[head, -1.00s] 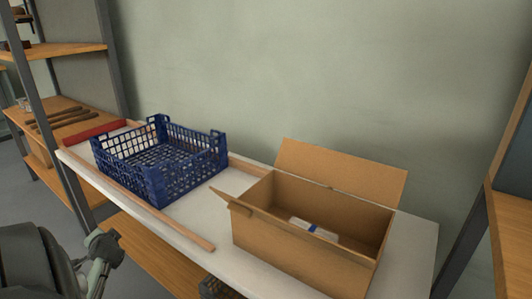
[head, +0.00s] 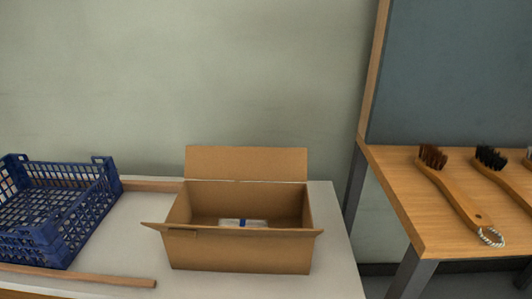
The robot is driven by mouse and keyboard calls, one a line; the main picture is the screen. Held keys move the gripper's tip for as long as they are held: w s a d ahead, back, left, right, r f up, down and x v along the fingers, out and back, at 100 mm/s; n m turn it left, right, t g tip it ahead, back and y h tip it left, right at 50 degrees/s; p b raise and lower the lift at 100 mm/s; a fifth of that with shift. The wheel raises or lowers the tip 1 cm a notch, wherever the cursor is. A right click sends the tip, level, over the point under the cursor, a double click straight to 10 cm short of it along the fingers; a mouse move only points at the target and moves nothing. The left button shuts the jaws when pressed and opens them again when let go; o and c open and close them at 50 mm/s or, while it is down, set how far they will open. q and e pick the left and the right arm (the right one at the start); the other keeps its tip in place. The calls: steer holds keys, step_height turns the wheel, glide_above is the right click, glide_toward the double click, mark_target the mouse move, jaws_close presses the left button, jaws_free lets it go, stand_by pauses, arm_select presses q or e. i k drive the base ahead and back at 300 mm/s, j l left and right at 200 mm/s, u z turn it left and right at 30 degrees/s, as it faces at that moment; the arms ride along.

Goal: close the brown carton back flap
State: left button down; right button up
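The brown carton (head: 240,252) stands on the white table in the middle of the head view, open at the top. Its back flap (head: 246,163) stands up, leaning back toward the wall. A small side flap (head: 156,226) sticks out at the left, and a narrow flap edge shows along the front and right. A white item with a blue band (head: 243,223) lies inside, partly hidden by the front wall. Neither of my grippers shows in the head view.
A blue plastic crate (head: 75,218) stands left of the carton. Wooden strips (head: 110,278) run along the table (head: 135,235). At the right, a wooden shelf (head: 400,190) holds several brushes (head: 455,195). The table between crate and carton is clear.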

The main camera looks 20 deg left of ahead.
mark_target(245, 164)
steer(key=k+l, duration=0.35)
steer(key=k, duration=0.2)
steer(key=k+l, duration=0.35)
steer(key=k, duration=0.25)
